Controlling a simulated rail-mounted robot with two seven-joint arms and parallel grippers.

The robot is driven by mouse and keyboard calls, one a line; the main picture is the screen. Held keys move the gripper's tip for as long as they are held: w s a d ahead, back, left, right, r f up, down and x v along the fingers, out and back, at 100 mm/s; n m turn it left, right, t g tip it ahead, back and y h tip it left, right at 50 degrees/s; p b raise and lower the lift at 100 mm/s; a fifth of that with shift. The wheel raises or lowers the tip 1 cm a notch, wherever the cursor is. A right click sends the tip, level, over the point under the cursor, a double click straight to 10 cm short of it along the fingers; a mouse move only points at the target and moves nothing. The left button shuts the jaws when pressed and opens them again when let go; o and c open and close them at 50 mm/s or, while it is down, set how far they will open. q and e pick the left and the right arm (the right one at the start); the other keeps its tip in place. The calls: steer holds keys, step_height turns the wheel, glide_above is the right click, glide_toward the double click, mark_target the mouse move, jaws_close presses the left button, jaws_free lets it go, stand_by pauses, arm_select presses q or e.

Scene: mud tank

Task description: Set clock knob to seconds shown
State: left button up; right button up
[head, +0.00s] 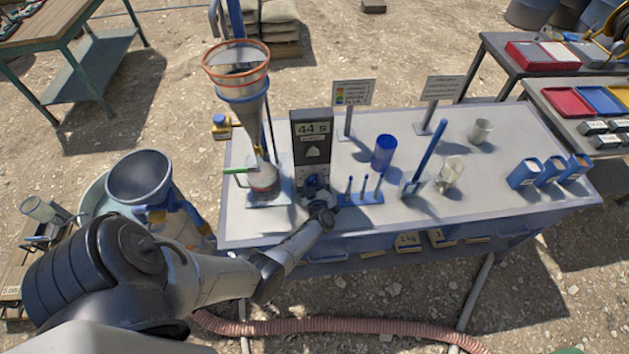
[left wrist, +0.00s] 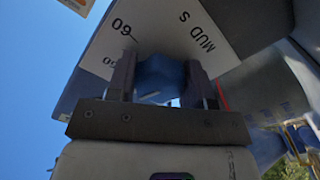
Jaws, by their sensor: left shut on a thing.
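The clock (head: 297,135) is a dark upright panel on the table, and its display reads "44 s". My left gripper (head: 318,190) is at the knob low on its front, with the arm reaching in from the left. In the left wrist view, my left gripper (left wrist: 160,82) is shut on a blue knob (left wrist: 160,72), blurred between the two fingers. A pale dial plate (left wrist: 175,30) behind it carries the marks "60" and "50" and the letters "MUD S". The other dial marks and the knob's pointer are hidden. My right gripper is not in view.
A funnel (head: 245,88) on a stand is left of the clock. A small blue rack (head: 358,199), a blue cup (head: 384,152) and a glass beaker (head: 449,175) are to its right. Blue boxes (head: 549,172) stand at the table's right end. Two signs stand behind.

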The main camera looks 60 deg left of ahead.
arm_select(q)
steer(key=shift+f+m, duration=0.1)
steer(key=shift+m, duration=0.6)
steer(key=o, duration=0.9)
steer(key=shift+d, duration=0.1)
steer(key=shift+s+d+p, duration=0.2)
steer(key=shift+d+p, duration=0.1)
steer(key=shift+d, duration=0.05)
steer(key=v, duration=1.3)
steer(key=shift+p, duration=0.35)
